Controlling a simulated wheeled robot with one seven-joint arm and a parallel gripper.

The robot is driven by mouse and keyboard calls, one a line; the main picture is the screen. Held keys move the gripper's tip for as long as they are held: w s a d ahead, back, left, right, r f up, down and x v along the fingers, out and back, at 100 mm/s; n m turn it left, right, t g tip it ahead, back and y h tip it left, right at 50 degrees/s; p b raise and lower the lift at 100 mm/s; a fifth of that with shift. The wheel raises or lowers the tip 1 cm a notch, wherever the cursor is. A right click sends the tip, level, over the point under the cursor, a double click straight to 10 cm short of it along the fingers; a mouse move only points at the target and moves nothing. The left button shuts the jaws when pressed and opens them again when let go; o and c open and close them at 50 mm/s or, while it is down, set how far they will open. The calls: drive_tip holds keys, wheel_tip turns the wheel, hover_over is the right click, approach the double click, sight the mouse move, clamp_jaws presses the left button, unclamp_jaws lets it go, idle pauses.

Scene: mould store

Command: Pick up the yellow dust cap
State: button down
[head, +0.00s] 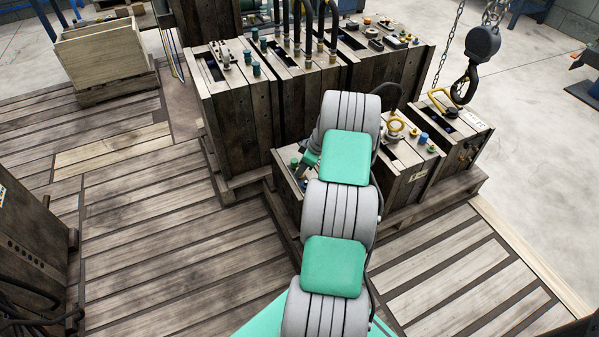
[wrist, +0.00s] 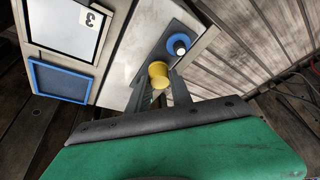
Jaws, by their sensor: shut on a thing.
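The yellow dust cap (wrist: 158,74) is a small cylinder in the middle of the wrist view. My gripper (wrist: 159,92) is shut on it, with one finger on each side. The cap is over the pale edge of a mould box; I cannot tell whether it still touches its seat.
A blue ring fitting (wrist: 179,45) is close beyond the cap. A label plate (wrist: 65,25) and a blue frame (wrist: 62,80) are at the left. A crane hook (head: 470,70) hangs over the right moulds. The plank floor (head: 150,220) at left is clear.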

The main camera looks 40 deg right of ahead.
idle(0.3)
drive_tip(key=r+p, duration=0.1)
drive_tip(key=r, duration=0.1)
drive_tip(key=r+p, duration=0.1)
drive_tip(key=r, duration=0.1)
drive_tip(key=shift+s+d+r, duration=0.1)
drive_tip(key=shift+s, duration=0.1)
drive_tip(key=s+d+r+p, duration=0.1)
drive_tip(key=s+r, duration=0.3)
drive_tip(key=s, duration=0.2)
drive_tip(key=s+d+r+p, duration=0.1)
drive_tip(key=s+r+p, duration=0.1)
drive_tip(key=s+r, duration=0.2)
drive_tip(key=s, duration=0.3)
drive_tip(key=shift+s+r, duration=0.2)
drive_tip(key=shift+r, duration=0.2)
